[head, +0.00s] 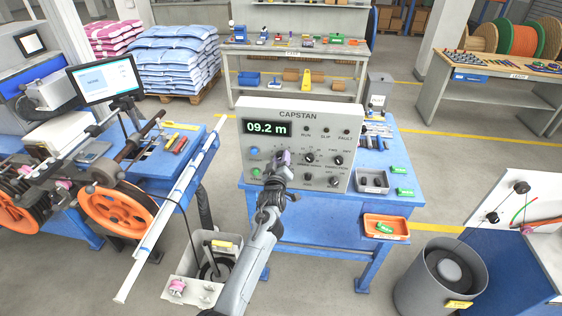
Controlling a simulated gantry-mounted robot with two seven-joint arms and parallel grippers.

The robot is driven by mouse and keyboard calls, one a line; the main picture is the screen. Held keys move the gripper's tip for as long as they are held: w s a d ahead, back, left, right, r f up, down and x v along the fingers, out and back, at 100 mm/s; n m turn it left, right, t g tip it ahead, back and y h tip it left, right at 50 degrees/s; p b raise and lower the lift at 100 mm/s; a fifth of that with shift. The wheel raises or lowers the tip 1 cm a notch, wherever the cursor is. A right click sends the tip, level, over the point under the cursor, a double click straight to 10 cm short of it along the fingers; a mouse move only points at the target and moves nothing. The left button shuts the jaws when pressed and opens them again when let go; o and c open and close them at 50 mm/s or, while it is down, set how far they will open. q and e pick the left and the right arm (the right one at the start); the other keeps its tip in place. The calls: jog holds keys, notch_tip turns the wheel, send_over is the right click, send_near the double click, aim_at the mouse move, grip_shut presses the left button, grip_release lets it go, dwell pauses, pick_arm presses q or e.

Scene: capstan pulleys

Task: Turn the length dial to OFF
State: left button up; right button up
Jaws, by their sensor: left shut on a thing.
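The grey CAPSTAN control box (299,118) stands on the blue workbench, and its display (267,129) reads 09.2 m. My left gripper (283,158) reaches up to the panel's lower left part and is shut on a dial there. The gripper hides most of this dial, so its label and pointer cannot be read. Other black knobs sit to its right, among them one at the upper middle (309,158) and one at the upper right (337,160). A blue button (254,153) and a green button (256,173) are to its left. My right gripper is not in view.
A grey bin (372,187) and green tags lie on the blue workbench (389,215) right of the box. An orange tray (386,227) sits at its front corner. A cable machine with orange wheels (118,215) stands left. A round grey bin (410,288) stands front right.

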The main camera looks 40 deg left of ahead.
pick_arm(q)
jog(key=shift+n, duration=0.7)
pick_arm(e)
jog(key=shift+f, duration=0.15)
pick_arm(q)
jog(key=shift+n, duration=0.3)
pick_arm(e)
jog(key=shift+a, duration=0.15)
pick_arm(q)
jog(key=o, duration=1)
jog(key=shift+s+d+r, duration=0.1)
